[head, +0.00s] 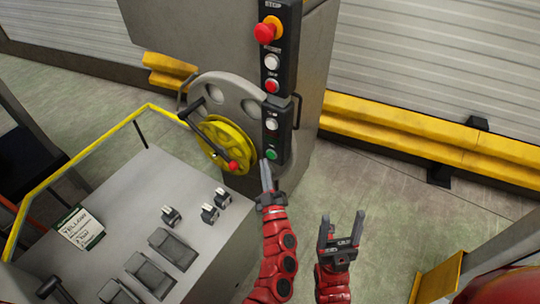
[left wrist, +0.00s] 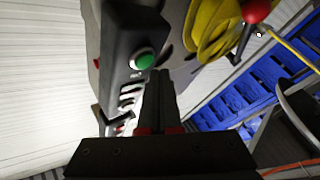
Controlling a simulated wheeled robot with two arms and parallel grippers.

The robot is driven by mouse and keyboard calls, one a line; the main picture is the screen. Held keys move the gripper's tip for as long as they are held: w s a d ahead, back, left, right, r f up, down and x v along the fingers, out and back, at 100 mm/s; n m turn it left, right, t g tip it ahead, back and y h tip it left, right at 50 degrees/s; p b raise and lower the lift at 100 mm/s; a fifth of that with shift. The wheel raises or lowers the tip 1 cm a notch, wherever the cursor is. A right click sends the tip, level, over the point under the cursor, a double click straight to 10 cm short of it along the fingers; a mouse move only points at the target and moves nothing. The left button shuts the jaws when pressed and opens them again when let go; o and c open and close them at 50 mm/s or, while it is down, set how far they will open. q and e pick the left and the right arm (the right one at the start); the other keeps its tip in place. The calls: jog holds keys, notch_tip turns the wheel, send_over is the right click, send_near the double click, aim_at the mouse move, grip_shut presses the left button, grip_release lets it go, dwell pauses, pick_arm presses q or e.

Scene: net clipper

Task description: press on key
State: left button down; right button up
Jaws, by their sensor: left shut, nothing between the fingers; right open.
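The green key (head: 272,154) is a round button at the bottom of the black control panel (head: 283,60) on the grey machine. My left gripper (head: 266,166) is shut and empty, with its tips just below and left of the green key in the head view. The left wrist view shows the green key (left wrist: 144,61) just beyond and left of the closed fingertips (left wrist: 160,75). Whether they touch cannot be told. My right gripper (head: 340,228) is open and empty, lower right, away from the panel.
Above the green key are white and red buttons and a red emergency stop knob (head: 267,31). A yellow handwheel (head: 225,145) with a red-knobbed crank sits just left. A grey console (head: 140,235) with pedals and a yellow rail stands lower left.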

pick_arm(q)
jog(key=shift+w, duration=0.15)
dwell(0.4)
jog(key=shift+w+d, duration=0.2)
jog(key=shift+d, duration=0.05)
jog(key=shift+w+d+b, duration=0.25)
jog(key=shift+w+b, duration=0.05)
jog(key=shift+w, duration=0.05)
dwell(0.7)
jog(key=shift+s, duration=0.1)
jog(key=shift+s+a, duration=0.5)
jog(key=shift+s, duration=0.1)
